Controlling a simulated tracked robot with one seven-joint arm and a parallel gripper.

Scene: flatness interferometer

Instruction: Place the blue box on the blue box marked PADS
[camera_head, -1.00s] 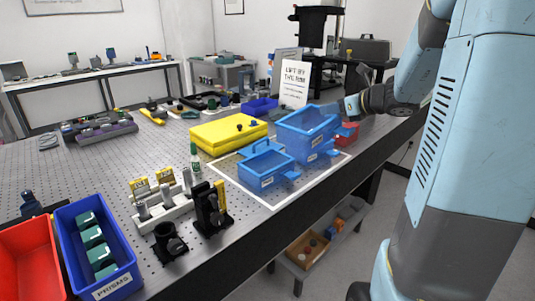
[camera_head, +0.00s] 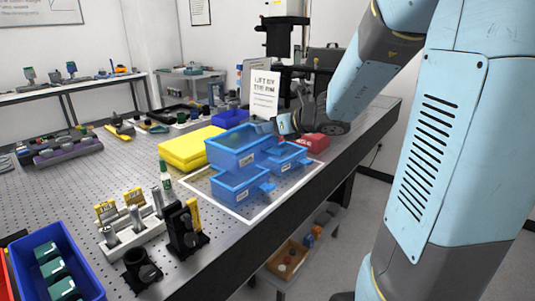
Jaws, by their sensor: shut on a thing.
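My gripper (camera_head: 277,127) is shut on the right rim of a blue open box (camera_head: 232,155). The held box looks upright. In the picture it overlaps the back of a second blue box (camera_head: 238,189), which sits at the front left of a white-framed area; I cannot tell whether they touch. A third blue box (camera_head: 287,157) sits behind and to the right, below my gripper, partly hidden by the held box. The boxes carry small white labels, too small to read, so I cannot tell which says PADS.
A yellow block (camera_head: 186,149) lies left of the held box. A red box (camera_head: 314,143) is just right of my gripper. A sign (camera_head: 264,94) stands behind. A green-and-white bottle (camera_head: 165,179) and black optic mounts (camera_head: 182,228) stand in front. The table's dark front edge (camera_head: 300,200) is close.

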